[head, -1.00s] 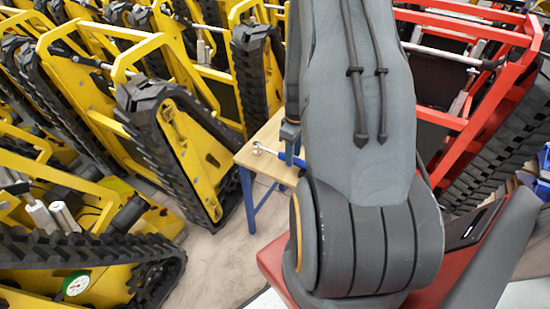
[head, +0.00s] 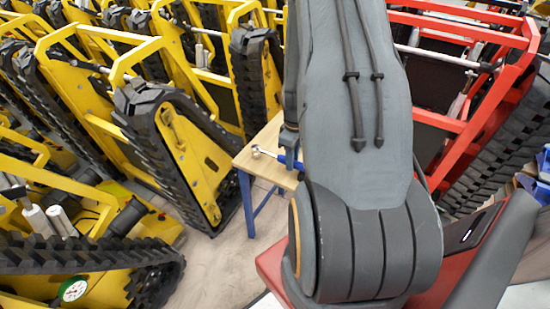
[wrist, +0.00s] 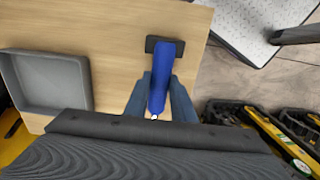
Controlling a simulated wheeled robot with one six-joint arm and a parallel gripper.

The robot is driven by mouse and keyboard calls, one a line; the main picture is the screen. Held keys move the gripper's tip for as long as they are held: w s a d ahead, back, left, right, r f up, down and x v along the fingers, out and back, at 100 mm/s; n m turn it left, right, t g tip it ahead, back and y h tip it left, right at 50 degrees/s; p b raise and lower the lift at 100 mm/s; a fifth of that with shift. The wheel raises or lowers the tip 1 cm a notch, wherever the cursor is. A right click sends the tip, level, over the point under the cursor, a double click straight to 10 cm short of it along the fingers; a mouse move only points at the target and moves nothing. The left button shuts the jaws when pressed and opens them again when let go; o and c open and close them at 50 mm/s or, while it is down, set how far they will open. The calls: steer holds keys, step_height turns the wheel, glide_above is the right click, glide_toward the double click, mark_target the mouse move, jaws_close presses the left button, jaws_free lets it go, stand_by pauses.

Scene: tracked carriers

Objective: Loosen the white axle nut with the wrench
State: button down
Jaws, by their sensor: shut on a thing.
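The wrench (head: 290,160) has a blue handle and a bright metal head, and it is at the wooden table in the head view. In the wrist view its blue handle (wrist: 161,72) lies between the two blue-grey fingers of my gripper (wrist: 160,92), which is shut on it. A dark block (wrist: 165,47) shows at the far end of the handle. I cannot tell whether the wrench still touches the table. My arm hides most of my gripper in the head view. I cannot make out the white axle nut in either view.
The wooden table (head: 262,140) has blue legs. A grey tray (wrist: 48,80) sits on it at the left in the wrist view. Yellow tracked carriers (head: 165,130) stand to the left, and a red carrier (head: 450,122) to the right. Some floor (head: 215,265) is bare.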

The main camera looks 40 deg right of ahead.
steer(key=shift+r+p, duration=2.6)
steer(key=shift+r, duration=0.9)
step_height(320, 180, up, 8)
steer(key=p, duration=0.6)
steer(key=s+p, duration=0.4)
steer(key=s, duration=1.6)
